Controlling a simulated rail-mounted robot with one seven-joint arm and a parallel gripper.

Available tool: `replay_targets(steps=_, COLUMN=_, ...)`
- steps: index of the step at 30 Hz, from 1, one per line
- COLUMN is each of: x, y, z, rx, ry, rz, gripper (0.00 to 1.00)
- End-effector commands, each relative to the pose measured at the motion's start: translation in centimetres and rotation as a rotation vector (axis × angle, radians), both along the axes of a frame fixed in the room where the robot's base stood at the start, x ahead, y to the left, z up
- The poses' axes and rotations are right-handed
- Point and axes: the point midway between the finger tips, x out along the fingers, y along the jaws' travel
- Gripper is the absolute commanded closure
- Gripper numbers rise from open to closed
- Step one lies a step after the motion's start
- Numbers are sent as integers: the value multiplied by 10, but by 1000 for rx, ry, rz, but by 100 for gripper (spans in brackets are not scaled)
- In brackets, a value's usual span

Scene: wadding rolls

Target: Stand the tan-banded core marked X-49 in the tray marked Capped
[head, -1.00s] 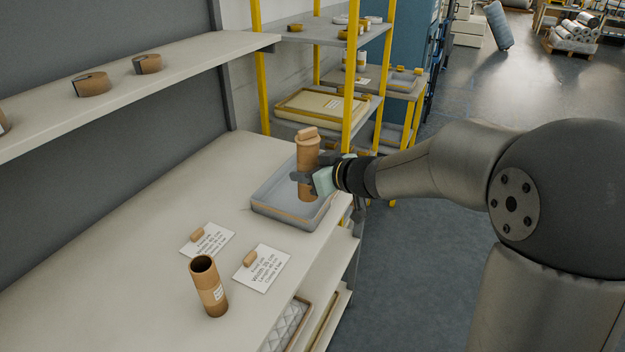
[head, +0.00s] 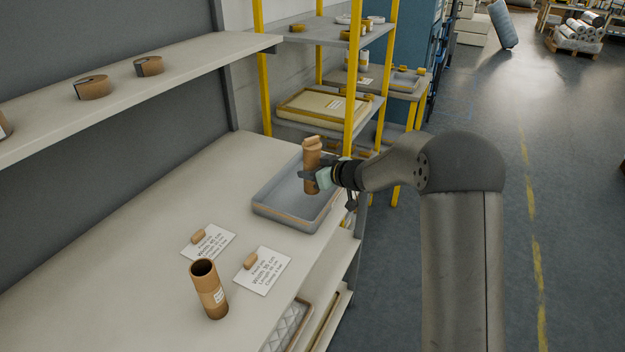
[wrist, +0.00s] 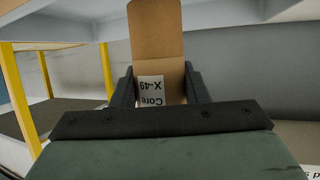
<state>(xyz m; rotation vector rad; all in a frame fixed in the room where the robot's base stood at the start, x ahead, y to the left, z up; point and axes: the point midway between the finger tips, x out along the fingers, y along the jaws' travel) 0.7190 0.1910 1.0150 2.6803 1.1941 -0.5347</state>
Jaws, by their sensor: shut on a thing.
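The cardboard core (head: 312,157) is brown and has a plug-like cap on top. In the wrist view the core (wrist: 156,45) carries a white label reading "Core X-49", upside down in that picture. My gripper (head: 311,177) is shut on the core's middle and holds it about upright over the grey tray (head: 268,212). The tray lies at the far end of the bench, and its marking cannot be read. I cannot tell whether the core's bottom touches the tray floor. In the wrist view both jaws (wrist: 159,88) flank the core.
Another brown core (head: 209,290) stands open-topped on the bench (head: 120,240). Two printed cards (head: 208,241) (head: 263,271) with small brown plugs lie between it and the tray. A shelf (head: 130,82) overhangs the bench at left; a yellow-posted rack (head: 352,75) stands behind.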

Motion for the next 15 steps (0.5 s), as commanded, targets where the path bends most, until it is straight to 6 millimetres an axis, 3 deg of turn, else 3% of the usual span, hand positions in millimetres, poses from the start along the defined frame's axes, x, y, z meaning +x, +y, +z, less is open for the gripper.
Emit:
replay_targets(steps=9, x=5, y=0, z=-36, rx=1, ry=1, rz=1, gripper=82)
replay_targets(steps=15, x=5, y=0, z=-36, rx=0, ry=-1, rz=0, gripper=82)
